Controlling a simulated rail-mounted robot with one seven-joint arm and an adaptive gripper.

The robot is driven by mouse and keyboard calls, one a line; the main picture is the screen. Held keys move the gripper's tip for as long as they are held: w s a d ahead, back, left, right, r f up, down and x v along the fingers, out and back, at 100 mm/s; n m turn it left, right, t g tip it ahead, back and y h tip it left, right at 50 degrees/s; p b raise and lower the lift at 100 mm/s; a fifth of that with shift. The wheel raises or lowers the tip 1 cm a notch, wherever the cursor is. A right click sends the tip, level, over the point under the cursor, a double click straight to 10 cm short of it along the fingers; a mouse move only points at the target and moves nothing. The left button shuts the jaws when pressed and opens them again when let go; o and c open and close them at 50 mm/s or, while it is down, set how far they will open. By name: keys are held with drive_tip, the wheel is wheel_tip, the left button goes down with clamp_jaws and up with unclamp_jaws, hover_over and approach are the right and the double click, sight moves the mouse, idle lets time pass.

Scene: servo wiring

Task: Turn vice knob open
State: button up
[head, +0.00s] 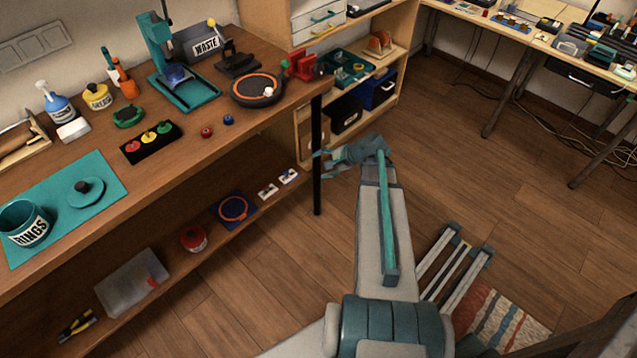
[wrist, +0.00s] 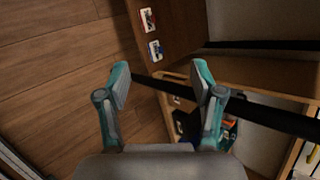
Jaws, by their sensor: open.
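A small red vice (head: 302,66) appears to be mounted at the right end of the wooden workbench (head: 215,135) in the head view. Its knob is too small to make out clearly. My gripper (head: 322,165) is open and empty, below and to the right of the vice in the picture, near the black bench leg. In the wrist view my gripper (wrist: 161,76) shows its two teal fingers spread apart with nothing between them. The vice is not in the wrist view.
The black bench leg (head: 316,160) stands close to my gripper. A shelf unit (head: 345,115) with bins is behind it. A round black turntable with an orange ring (head: 256,88) sits left of the vice. Open floor (head: 480,170) lies to the right.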

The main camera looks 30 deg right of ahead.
drive_tip(key=s+a+f+n+g, duration=0.2)
drive_tip(key=s+a+f, duration=0.1)
drive_tip(key=f, duration=0.1)
drive_tip(key=shift+s+a+f+p, duration=0.2)
drive_tip(key=shift+a+p, duration=0.2)
